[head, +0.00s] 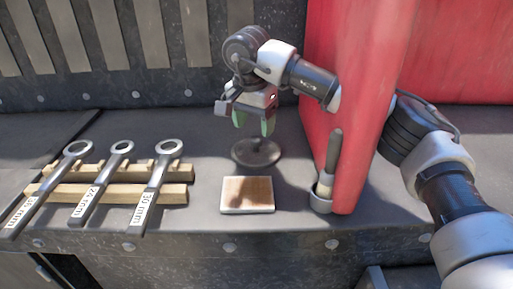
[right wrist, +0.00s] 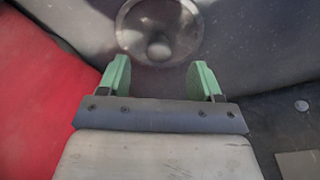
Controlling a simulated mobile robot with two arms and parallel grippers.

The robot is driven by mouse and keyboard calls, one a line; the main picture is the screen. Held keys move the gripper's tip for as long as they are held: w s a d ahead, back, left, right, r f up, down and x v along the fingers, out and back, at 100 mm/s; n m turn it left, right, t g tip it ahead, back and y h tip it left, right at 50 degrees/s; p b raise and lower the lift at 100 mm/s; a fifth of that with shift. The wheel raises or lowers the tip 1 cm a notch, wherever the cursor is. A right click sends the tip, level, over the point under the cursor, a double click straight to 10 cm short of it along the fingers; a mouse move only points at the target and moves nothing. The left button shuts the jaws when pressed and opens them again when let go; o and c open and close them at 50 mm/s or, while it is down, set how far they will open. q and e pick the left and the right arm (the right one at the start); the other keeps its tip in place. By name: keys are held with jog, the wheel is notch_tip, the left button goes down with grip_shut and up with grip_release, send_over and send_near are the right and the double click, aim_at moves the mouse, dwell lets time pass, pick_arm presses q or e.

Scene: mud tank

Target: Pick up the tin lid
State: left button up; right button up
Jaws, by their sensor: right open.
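The tin lid (head: 257,152) is a round dark grey disc lying flat on the grey surface, behind the small wooden block. It also shows in the right wrist view as a round metal disc with a raised knob (right wrist: 160,28), beyond the fingertips. My right gripper (head: 253,124) is above the lid, fingers pointing down, and the head view shows it overlapping the lid's far edge. Its two green fingers are apart and empty in the right wrist view (right wrist: 160,75). The gap between fingers and lid is hard to judge. My left gripper is not in view.
A rack (head: 110,192) with several labelled ring wrenches lies at the left. A wooden-topped block (head: 247,194) sits in front of the lid. A red wall (head: 350,110) stands at the right, beside a brush (head: 331,165) in a small cup (head: 320,199).

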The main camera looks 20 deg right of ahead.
aim_at(256, 138)
jog(key=f, duration=0.1)
jog(key=f+p, duration=0.1)
jog(key=f, duration=0.2)
jog(key=shift+w+d+f+p, duration=0.2)
jog(key=shift+d+p, duration=0.15)
jog(key=shift+f, duration=0.5)
jog(key=c, duration=1)
jog(key=shift+w, duration=0.1)
